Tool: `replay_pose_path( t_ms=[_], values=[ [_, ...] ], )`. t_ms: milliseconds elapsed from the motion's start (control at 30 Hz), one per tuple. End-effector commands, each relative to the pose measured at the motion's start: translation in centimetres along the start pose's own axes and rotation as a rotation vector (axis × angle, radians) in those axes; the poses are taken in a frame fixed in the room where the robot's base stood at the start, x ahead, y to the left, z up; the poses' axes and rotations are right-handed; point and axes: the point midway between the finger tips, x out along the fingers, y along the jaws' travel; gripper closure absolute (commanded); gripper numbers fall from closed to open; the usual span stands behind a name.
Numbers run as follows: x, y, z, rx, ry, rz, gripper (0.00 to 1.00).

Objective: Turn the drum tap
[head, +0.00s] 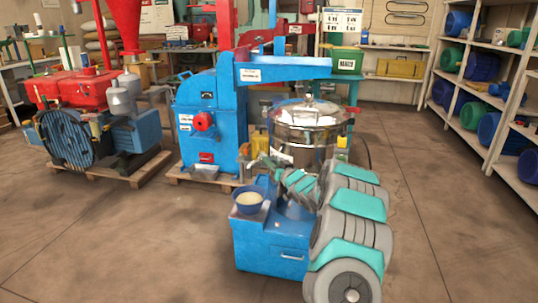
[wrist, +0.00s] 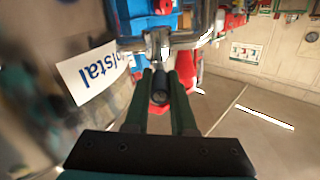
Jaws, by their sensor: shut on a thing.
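The steel drum (head: 310,132) stands in the middle of the head view, with a lid on top. In the wrist view its shiny side fills the left, with a white label (wrist: 92,73). The tap (wrist: 159,88) shows in the wrist view as a dark rounded handle below a metal fitting. My gripper (wrist: 161,80) has its two dark green fingers on either side of this handle, shut on it. In the head view my gripper (head: 258,164) is small, low at the drum's front left, and the tap cannot be made out.
A blue hammer mill (head: 208,125) stands left of the drum, its blue arm reaching above it. A red machine (head: 75,90) is farther left, shelves (head: 490,95) at right. The floor at right is clear.

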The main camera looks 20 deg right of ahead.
Motion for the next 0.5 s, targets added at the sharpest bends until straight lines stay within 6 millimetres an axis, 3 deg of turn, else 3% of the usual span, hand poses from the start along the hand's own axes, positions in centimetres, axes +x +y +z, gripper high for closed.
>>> replay_pose_path(
  t_ms=[33, 500],
  values=[
    [-0.03, 0.27, -1.08, -0.003, 0.003, -0.011, 1.0],
    [-0.1, 0.37, -0.26, 0.004, -0.008, -0.054, 1.0]
  ],
)
